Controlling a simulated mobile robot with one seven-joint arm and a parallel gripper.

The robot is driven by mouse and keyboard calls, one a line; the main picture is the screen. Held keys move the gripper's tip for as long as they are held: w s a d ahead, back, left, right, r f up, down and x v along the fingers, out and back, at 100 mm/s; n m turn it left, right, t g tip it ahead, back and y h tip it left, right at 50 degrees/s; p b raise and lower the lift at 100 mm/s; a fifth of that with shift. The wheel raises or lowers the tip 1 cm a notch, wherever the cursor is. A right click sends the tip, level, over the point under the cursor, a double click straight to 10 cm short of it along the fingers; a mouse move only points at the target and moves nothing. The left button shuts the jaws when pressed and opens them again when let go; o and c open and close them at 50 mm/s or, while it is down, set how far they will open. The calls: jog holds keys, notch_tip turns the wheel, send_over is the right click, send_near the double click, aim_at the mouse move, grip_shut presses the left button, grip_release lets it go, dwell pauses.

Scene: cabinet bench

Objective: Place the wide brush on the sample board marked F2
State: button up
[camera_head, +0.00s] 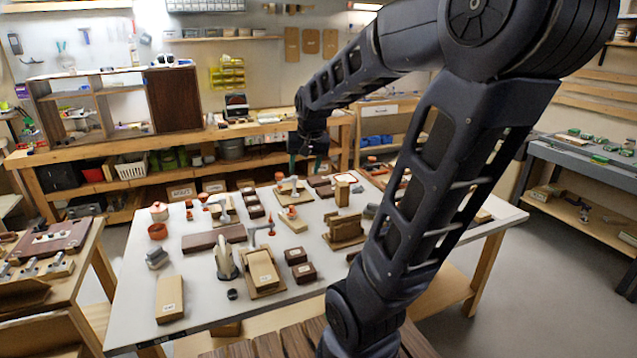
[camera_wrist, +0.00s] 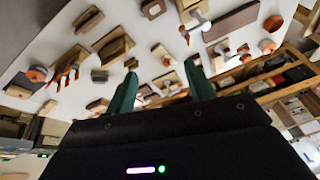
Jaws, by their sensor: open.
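My gripper (camera_head: 308,158) hangs above the far side of the white work table. In the wrist view its two green fingers stand apart with nothing held between the fingertips (camera_wrist: 161,67). A pale wooden board with a small label (camera_head: 170,298) lies at the table's front left. Another pale labelled board (camera_head: 263,270) lies on a wooden base nearby. Small dark blocks with light labels (camera_head: 295,256) lie to its right. The labels are too small to read, so I cannot tell which is F2. I cannot single out the wide brush. Orange-tipped items (camera_wrist: 66,75) show in the wrist view.
The white table (camera_head: 215,318) is crowded with blocks, fixtures and a white-and-red jar (camera_head: 159,211). Its front left edge strip is mostly clear. A shelved wooden bench (camera_head: 245,130) stands behind. My arm hides part of the table's right side.

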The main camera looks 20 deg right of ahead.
jog(key=s+a+r+n, duration=0.1)
jog(key=s+a+n, duration=0.1)
jog(key=s, duration=1.2)
jog(key=shift+s+r+n+t, duration=0.3)
jog(key=shift+r+n, duration=0.05)
jog(key=shift+n, duration=0.15)
